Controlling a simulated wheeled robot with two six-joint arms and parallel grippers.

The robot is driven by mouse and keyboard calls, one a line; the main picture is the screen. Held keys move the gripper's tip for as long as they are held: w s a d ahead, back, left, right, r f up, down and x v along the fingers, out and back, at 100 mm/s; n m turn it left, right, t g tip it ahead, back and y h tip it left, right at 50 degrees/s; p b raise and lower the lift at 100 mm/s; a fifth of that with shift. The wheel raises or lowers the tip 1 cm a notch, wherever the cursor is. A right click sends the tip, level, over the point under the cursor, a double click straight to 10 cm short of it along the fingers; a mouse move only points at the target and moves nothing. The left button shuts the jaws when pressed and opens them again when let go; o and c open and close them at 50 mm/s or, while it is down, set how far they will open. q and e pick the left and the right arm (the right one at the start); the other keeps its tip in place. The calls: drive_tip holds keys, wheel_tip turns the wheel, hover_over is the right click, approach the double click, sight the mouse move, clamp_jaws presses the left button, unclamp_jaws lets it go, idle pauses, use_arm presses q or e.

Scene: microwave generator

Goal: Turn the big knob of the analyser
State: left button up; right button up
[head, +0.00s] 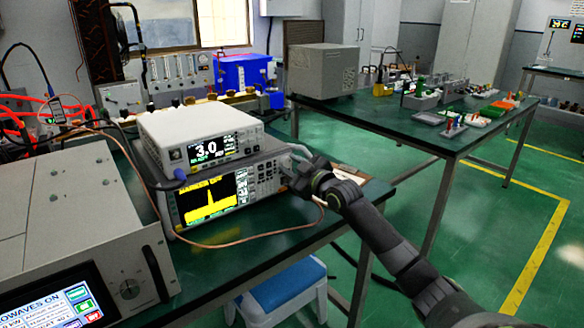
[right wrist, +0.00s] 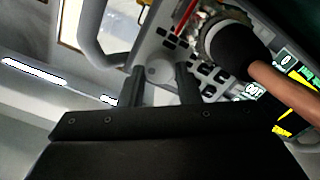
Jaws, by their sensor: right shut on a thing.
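The analyser (head: 168,208) stands on the green bench, its screen (head: 210,202) showing a yellow trace with a tall peak. My right gripper (head: 294,172) is at the right end of the analyser's front panel. In the right wrist view, the two dark fingers (right wrist: 161,82) stand on either side of the round grey big knob (right wrist: 158,70) and are shut on it. In the head view the knob is hidden behind my gripper. My left gripper is not in view.
A white meter (head: 205,140) reading 3.0 sits on the analyser. A copper-coloured cable (head: 262,236) loops before it; its dark connector (right wrist: 232,48) is close to my fingers. A grey handle (right wrist: 98,40) curves beside them. A microwave generator (head: 75,225) stands left.

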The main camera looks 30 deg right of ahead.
drive_tip(key=o, duration=1)
drive_tip(key=shift+s, duration=0.1)
drive_tip(key=shift+s, duration=0.2)
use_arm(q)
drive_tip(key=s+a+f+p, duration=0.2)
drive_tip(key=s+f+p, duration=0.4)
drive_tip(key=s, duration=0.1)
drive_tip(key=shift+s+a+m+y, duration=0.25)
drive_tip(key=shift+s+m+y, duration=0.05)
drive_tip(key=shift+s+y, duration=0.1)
use_arm(e)
drive_tip(key=s, duration=0.5)
drive_tip(key=s+d, duration=0.1)
drive_tip(key=s, duration=1)
drive_tip(key=shift+s+d, duration=0.2)
drive_tip(key=shift+s, duration=0.2)
